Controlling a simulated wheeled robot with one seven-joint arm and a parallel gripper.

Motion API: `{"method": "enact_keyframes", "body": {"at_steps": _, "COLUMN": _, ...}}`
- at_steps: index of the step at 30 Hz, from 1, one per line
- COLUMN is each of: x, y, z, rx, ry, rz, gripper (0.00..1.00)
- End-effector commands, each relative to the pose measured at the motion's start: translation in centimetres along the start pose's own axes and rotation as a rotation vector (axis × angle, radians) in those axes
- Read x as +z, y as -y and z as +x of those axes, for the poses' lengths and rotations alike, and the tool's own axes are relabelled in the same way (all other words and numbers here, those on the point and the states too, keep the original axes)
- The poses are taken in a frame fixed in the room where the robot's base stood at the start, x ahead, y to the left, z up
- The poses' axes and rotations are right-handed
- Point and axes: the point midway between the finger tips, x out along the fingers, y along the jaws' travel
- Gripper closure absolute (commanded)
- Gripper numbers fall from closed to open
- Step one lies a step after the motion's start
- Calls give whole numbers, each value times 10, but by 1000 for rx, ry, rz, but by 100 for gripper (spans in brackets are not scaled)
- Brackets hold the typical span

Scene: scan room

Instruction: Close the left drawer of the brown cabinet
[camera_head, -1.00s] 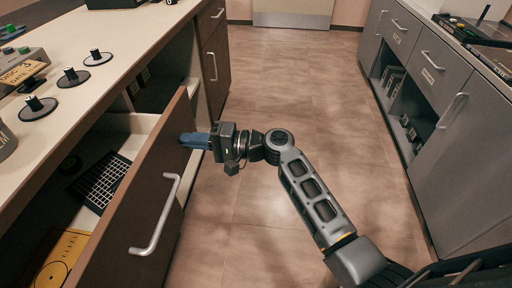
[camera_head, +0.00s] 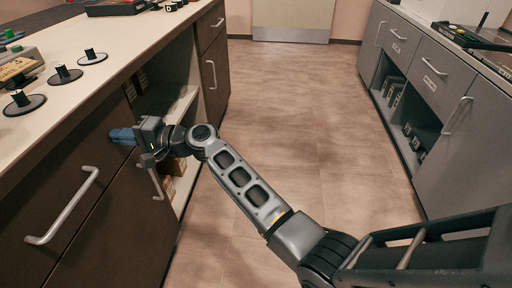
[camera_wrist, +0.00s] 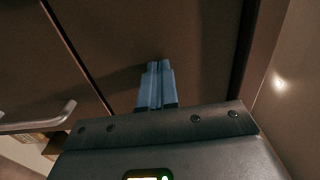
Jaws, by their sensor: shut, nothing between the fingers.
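The brown cabinet's left drawer (camera_head: 50,184) has a dark brown front and a pale bar handle (camera_head: 65,206), at the left of the head view. Its front sits flush or nearly flush under the countertop, and its inside is hidden. My gripper (camera_head: 122,136) is shut and empty, with blue fingers at the far upper end of the drawer front. In the wrist view the fingers (camera_wrist: 155,84) point at a brown panel, touching or very close to it. A dark seam runs on either side of the panel.
Beyond my gripper is an open shelf bay (camera_head: 172,108) with boxes inside. The countertop (camera_head: 105,78) holds black knobs and devices. A grey cabinet (camera_head: 430,105) lines the right side. The floor (camera_head: 300,110) between is clear.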

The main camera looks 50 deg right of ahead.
Motion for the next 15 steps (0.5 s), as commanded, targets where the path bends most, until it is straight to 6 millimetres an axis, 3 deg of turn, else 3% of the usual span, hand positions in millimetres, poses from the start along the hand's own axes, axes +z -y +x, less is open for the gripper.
{"method": "enact_keyframes", "body": {"at_steps": 10, "x": 2, "y": 3, "z": 8, "rx": -1, "ry": -1, "rz": -5, "gripper": 100}}
{"method": "enact_keyframes", "body": {"at_steps": 15, "x": 2, "y": 3, "z": 0, "rx": -1, "ry": 0, "rz": -4, "gripper": 100}}
